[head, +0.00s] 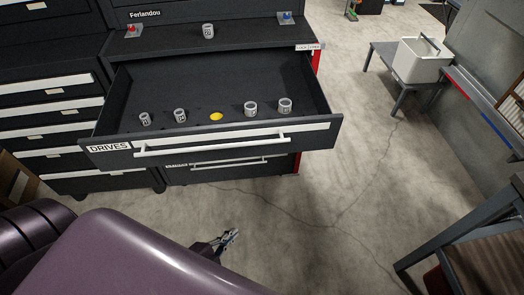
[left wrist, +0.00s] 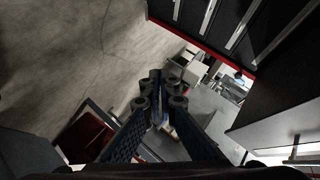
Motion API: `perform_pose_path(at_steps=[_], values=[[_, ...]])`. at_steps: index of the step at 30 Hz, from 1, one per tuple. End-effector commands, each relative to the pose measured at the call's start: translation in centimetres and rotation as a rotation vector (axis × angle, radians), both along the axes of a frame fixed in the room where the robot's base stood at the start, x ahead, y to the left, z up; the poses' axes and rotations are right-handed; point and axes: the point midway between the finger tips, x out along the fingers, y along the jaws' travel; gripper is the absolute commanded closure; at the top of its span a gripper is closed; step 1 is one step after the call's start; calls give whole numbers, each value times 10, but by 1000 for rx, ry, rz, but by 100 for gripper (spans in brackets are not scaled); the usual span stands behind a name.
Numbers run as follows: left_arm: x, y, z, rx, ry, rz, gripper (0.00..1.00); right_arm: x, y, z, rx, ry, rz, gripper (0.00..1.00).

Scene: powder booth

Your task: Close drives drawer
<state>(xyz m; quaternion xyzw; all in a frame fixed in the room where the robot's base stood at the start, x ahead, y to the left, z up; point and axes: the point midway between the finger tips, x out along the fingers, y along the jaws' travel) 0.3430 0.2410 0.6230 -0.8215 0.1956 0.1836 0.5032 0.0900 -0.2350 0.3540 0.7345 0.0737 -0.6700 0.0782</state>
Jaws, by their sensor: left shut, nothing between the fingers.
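The drives drawer (head: 315,136) is pulled out of the dark cabinet in the head view, with a "DRIVES" label (head: 109,146) and a long pale bar handle (head: 212,144) on its front. Several grey sockets (head: 251,108) and a yellow round piece (head: 216,116) lie inside. My left gripper (head: 232,236) is low in the head view, nearer to me than the drawer front and apart from it. Its fingers (left wrist: 160,95) show in the left wrist view, shut and empty. My right gripper is not in view.
Another drawer (head: 235,162) sits beneath the open one. A grey socket (head: 208,31) stands on the cabinet top. A dark drawer cabinet (head: 50,105) adjoins at left. A white bin (head: 418,62) rests on a bench at right. Bare concrete floor (head: 345,180) lies between.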

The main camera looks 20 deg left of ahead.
Motion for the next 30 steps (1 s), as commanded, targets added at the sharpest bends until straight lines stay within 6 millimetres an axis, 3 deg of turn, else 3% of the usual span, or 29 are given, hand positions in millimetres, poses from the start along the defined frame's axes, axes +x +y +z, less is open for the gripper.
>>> perform_pose_path(at_steps=[1,6,9,12,15,20,30], values=[[11,-3,37,50,-89,-45,100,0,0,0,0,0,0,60],[34,-18,153,233,-370,-159,100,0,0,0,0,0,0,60],[38,-25,204,314,-490,-190,100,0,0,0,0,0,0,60],[39,-30,236,365,-562,-203,100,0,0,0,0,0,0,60],[40,-31,251,389,-596,-207,100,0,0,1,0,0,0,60],[52,-35,255,395,-605,-206,100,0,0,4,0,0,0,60],[107,-47,255,394,-604,-206,100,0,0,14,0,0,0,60]])
